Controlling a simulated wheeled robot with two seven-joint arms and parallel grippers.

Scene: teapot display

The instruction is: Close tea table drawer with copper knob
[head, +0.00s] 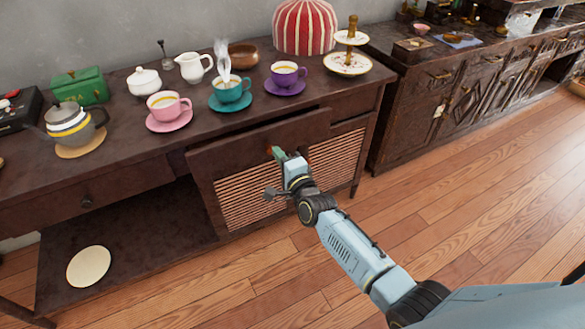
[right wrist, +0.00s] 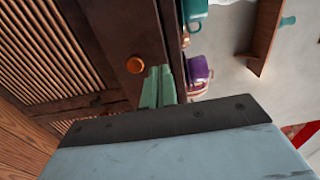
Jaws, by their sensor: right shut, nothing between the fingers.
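The dark wood tea table (head: 130,125) has a drawer (head: 228,153) on its right side, above a slatted panel. The drawer front stands out from the table body, so the drawer is partly open. Its round copper knob (right wrist: 134,65) shows clearly in the right wrist view; in the head view my gripper mostly covers that spot. My right gripper (head: 276,153) is at the drawer front, shut and empty. Its green fingers (right wrist: 158,86) are beside the knob, not around it. I cannot tell whether they touch the drawer front. My left gripper is out of view.
The tabletop carries several cups on saucers, including a pink cup (head: 167,104), a teal cup (head: 230,91) and a purple cup (head: 287,73), plus a grey teapot (head: 73,123). Another drawer with a dark knob (head: 86,202) is at left. A cabinet (head: 440,105) stands right; the wooden floor in front is clear.

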